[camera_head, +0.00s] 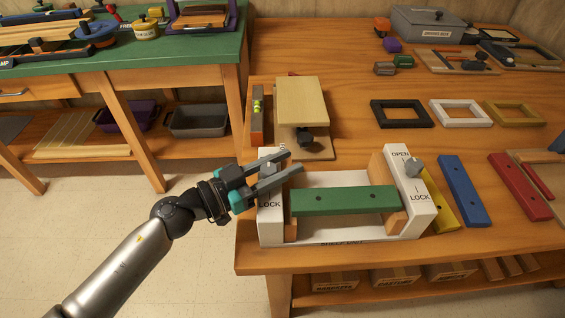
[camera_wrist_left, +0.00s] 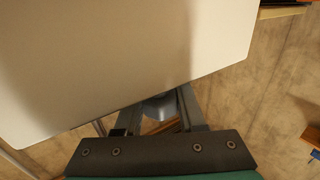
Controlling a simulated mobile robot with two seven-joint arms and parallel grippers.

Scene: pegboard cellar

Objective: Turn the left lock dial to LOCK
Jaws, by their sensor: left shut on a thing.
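The white fixture (camera_head: 325,237) stands at the table's front, with a white post at each end and a green bar (camera_head: 345,201) across it. My left gripper (camera_head: 288,163) reaches over the top of the left post (camera_head: 271,224), which has LOCK printed low on its face. It is shut on the left lock dial, a grey knob (camera_wrist_left: 159,108) between the fingers in the left wrist view. In the head view the fingers hide this dial, so its pointing direction cannot be told. The right dial (camera_head: 413,166) sits on the right post between OPEN and LOCK. My right gripper is out of view.
A wooden block assembly (camera_head: 302,101) stands behind the left post. Yellow, blue (camera_head: 465,190) and red (camera_head: 519,187) bars lie right of the fixture. Three frames lie behind, including a black one (camera_head: 402,114). A green-topped bench (camera_head: 170,52) stands at the back left.

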